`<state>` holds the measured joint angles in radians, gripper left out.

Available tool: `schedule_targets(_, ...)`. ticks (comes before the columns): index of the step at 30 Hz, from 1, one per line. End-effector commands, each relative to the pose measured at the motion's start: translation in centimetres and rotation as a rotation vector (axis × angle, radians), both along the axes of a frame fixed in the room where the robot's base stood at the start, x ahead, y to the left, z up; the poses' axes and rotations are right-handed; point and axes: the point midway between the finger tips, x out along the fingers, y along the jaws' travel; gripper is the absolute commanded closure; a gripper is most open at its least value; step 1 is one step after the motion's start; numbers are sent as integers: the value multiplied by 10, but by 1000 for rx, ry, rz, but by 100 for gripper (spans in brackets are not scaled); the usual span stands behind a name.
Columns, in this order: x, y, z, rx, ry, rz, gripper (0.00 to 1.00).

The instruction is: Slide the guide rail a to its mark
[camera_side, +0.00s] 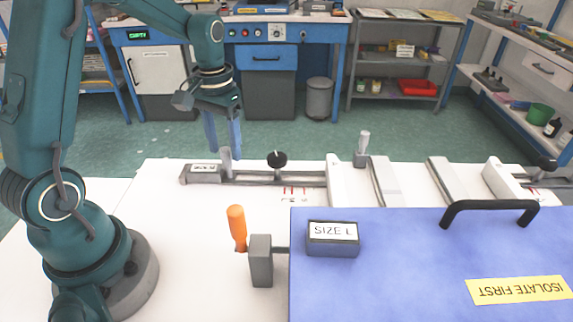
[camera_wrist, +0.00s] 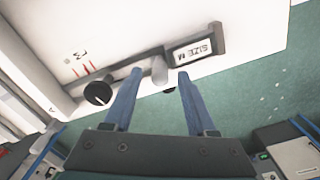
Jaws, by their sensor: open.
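A grey slide track (camera_side: 255,178) lies along the far side of the white table, with a grey upright post (camera_side: 226,162) near its left end and a black knob (camera_side: 277,159). A white bar (camera_side: 334,180) stands at its right end. Red marks (camera_side: 297,190) are on the table beside the track. My gripper (camera_side: 223,153) is open over the post. In the wrist view, the post (camera_wrist: 159,70) shows between the blue fingertips of my gripper (camera_wrist: 159,73), with no clear contact. The marks (camera_wrist: 85,69) lie left of it.
A grey SIZE M block (camera_side: 203,174) sits at the track's left end. Another post (camera_side: 363,148) stands further right.

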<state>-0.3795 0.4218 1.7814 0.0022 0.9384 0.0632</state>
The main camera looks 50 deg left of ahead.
Motion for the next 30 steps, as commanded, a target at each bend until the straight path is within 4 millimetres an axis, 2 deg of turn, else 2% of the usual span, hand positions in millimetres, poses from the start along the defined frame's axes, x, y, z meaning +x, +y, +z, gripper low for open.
schedule_targets(3, 1, 1, 18, 3, -5, 0, 43)
schedule_targets(7, 0, 0, 30, 2, -3, 0, 43)
schedule_targets(20, 2, -3, 38, 5, -13, -14, 43)
schedule_targets(25, 1, -22, 69, 38, -106, -73, 43)
schedule_targets(30, -22, -53, 103, 68, -226, -157, 43)
